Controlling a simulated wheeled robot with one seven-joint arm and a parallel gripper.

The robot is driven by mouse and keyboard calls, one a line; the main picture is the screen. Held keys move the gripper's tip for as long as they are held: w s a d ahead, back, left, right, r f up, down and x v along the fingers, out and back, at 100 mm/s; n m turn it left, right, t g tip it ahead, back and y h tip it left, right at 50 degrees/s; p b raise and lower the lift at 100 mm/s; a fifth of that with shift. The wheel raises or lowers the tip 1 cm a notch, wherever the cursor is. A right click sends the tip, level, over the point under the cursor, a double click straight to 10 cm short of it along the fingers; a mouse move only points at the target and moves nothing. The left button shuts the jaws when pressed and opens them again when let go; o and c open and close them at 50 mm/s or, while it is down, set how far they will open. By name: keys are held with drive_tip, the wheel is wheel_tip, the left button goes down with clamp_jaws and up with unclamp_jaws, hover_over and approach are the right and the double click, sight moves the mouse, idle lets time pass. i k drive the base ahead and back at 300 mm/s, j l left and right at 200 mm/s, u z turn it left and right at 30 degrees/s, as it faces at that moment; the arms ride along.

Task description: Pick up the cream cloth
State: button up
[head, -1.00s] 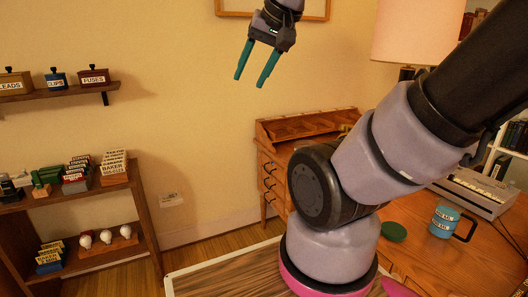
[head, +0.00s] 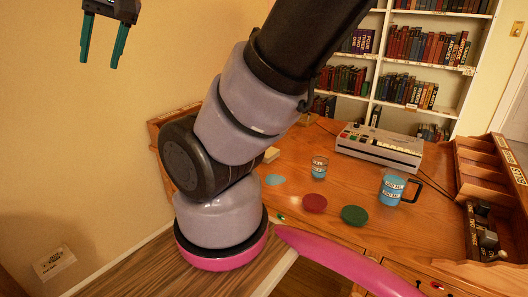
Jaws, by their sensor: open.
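My gripper (head: 100,62) is at the top left of the head view, raised in front of the bare wall. Its two green fingers are apart with nothing between them. A small cream item (head: 271,154) lies on the wooden desk (head: 300,240), partly hidden behind my arm. It may be the cream cloth, but it is too small and covered to be sure. My gripper is far to the left of it and well above the desk.
On the desk are a light blue flat piece (head: 275,180), a glass (head: 319,167), a red disc (head: 314,203), a green disc (head: 354,215), a blue mug (head: 392,188) and a grey machine (head: 378,147). A wooden organiser (head: 490,190) stands at right, bookshelves (head: 420,70) behind.

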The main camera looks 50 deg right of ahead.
sight(272, 153)
drive_tip(key=i+z, duration=0.45)
drive_tip(key=i+j+z, duration=0.2)
drive_tip(key=z, duration=0.3)
drive_tip(key=i+j+z, duration=0.2)
drive_tip(key=z, duration=0.3)
drive_tip(key=i+j+z, duration=0.15)
drive_tip(key=z, duration=0.3)
drive_tip(key=i+j+z, duration=0.1)
drive_tip(key=j+z, duration=0.65)
drive_tip(key=z, duration=0.2)
drive_tip(key=i+j, duration=0.05)
